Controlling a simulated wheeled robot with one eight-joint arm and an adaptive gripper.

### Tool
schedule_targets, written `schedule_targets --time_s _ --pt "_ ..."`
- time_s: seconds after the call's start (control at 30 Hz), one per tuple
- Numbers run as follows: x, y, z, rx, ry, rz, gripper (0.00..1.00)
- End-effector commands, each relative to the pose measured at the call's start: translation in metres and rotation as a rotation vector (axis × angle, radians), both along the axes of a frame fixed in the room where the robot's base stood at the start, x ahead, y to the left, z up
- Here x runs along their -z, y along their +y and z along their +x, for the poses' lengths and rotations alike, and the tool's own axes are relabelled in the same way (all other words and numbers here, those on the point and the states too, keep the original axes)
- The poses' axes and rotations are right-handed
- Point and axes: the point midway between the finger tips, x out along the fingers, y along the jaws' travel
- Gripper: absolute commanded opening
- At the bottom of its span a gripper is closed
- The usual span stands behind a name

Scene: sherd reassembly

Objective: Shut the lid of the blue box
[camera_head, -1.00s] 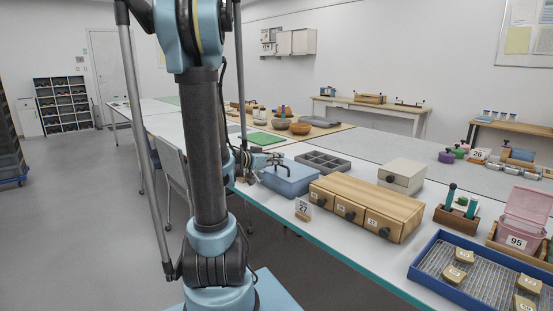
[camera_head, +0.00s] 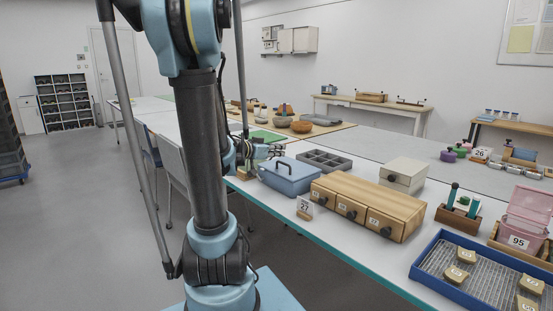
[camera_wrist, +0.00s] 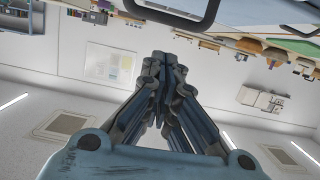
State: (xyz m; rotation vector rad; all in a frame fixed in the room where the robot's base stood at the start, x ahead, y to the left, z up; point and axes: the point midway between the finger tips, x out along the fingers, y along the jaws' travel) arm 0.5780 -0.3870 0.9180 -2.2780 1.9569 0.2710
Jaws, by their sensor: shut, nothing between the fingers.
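The blue box (camera_head: 290,178) sits on the long table, left of the wooden drawer unit. Its lid lies flat on the box, with a dark handle on it, and looks shut. My gripper (camera_head: 276,151) is above and just behind the box's left part, apart from it as far as I can tell. In the wrist view my gripper (camera_wrist: 165,62) has its fingers together with nothing between them. A pale blue edge with a dark handle, seemingly the box (camera_wrist: 245,10), shows at the top there.
A grey compartment tray (camera_head: 325,160) is behind the box. A white box (camera_head: 403,174) and a blue-rimmed tray (camera_head: 440,287) are further right.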

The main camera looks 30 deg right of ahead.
Motion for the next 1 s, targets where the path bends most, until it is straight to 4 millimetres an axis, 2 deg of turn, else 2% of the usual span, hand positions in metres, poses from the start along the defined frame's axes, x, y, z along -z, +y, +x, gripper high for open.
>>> schedule_targets --time_s 0.07,0.63,1.0 --pt "-0.009 -0.001 -0.001 0.0 0.001 -0.003 0.0" --pt "0.003 0.067 -0.009 -0.003 0.001 -0.005 0.0" --pt "0.007 0.093 -0.013 -0.003 0.0 -0.006 0.0"
